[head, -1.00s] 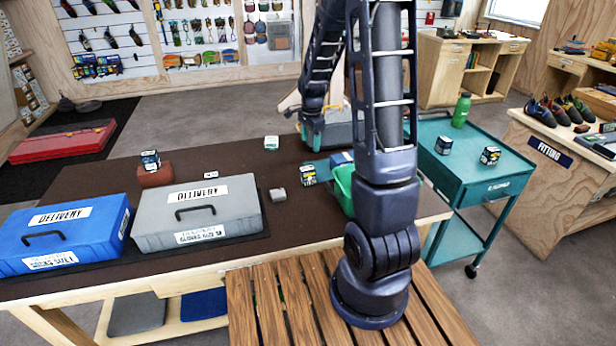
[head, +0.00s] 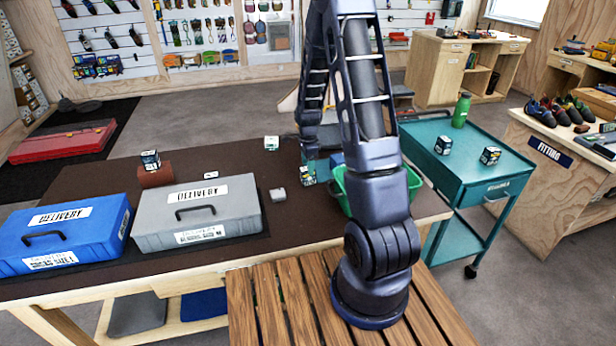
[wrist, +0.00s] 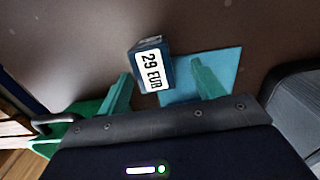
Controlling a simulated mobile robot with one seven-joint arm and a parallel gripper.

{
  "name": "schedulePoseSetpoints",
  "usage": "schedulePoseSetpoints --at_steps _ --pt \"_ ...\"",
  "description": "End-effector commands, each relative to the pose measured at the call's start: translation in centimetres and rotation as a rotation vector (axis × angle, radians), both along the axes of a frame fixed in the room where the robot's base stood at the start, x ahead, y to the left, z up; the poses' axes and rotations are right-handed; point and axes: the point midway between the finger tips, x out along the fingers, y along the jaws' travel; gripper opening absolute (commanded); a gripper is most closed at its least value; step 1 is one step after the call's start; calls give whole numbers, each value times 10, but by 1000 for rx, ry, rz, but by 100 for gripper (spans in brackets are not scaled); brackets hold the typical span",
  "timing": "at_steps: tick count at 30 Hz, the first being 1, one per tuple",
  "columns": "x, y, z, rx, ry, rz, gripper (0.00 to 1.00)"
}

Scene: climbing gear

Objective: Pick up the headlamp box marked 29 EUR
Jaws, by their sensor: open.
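The headlamp box marked 29 EUR (wrist: 150,70) shows in the wrist view as a small dark blue box with a white label. It lies between and just beyond the tips of my two green fingers. In the head view a small dark box (head: 307,176), which appears to be the same one, stands on the brown bench top. My gripper (head: 309,160) is just above and behind it there. In the wrist view my gripper (wrist: 161,75) is open and empty, and I cannot tell whether a finger touches the box.
A flat light-blue item (wrist: 222,72) lies right beside the box. A green bin (head: 343,190) stands close on the right. A small grey object (head: 278,195) and a grey case (head: 150,228) are to the left. Similar boxes sit on the bench and the teal cart (head: 470,180).

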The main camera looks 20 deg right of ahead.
Motion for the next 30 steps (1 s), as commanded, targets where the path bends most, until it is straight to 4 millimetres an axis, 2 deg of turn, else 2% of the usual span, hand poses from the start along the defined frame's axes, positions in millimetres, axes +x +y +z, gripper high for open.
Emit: schedulePoseSetpoints --at_steps 12,22,23,30 --pt "-8 6 -46 0 2 -1 67" --pt "-8 6 -51 0 1 0 67" --pt "-8 6 -51 0 1 0 63" --pt "-8 6 -51 0 1 0 16"
